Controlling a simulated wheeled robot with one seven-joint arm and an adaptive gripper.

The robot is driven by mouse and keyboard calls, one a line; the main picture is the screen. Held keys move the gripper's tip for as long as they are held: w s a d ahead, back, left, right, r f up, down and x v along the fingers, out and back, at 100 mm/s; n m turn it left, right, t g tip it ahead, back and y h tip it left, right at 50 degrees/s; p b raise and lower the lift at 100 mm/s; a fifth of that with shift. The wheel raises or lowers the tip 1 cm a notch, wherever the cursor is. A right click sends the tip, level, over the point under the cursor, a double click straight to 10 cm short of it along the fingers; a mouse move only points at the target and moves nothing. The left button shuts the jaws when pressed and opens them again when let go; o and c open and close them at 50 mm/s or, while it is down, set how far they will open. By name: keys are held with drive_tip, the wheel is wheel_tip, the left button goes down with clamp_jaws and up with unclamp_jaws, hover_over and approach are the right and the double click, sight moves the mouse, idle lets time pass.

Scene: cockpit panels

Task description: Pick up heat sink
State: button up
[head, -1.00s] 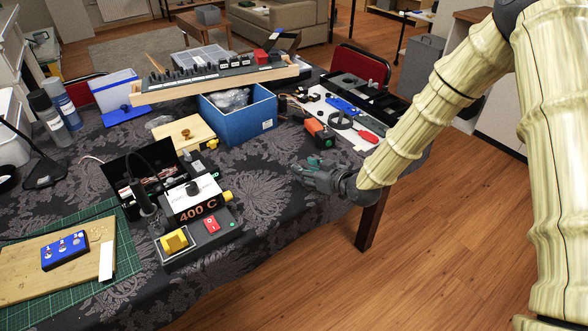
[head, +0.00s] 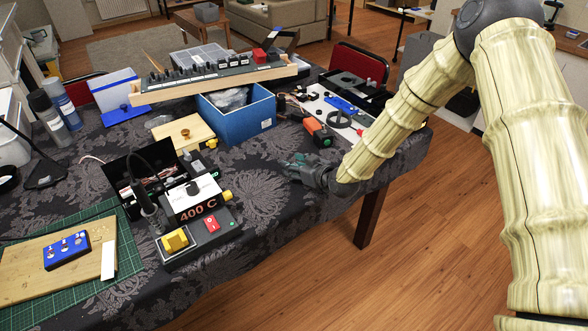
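My gripper (head: 290,164), dark grey with teal parts, is over the right part of the patterned tablecloth, near the table's edge. It is too small and dark to tell whether its fingers are open or shut, and I see nothing held in it. I cannot make out for certain which thing is the heat sink. Several dark parts lie on the white board (head: 315,104) behind my gripper, partly hidden by my arm. An orange and black tool (head: 319,133) lies just beyond my gripper.
A blue box (head: 240,124) stands behind, with a long wooden-edged rack (head: 215,80) above it. A soldering station (head: 195,205) marked 400 C stands left of my gripper. A green cutting mat (head: 110,285) lies at lower left. Bare cloth (head: 262,200) lies between station and gripper.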

clamp_jaws()
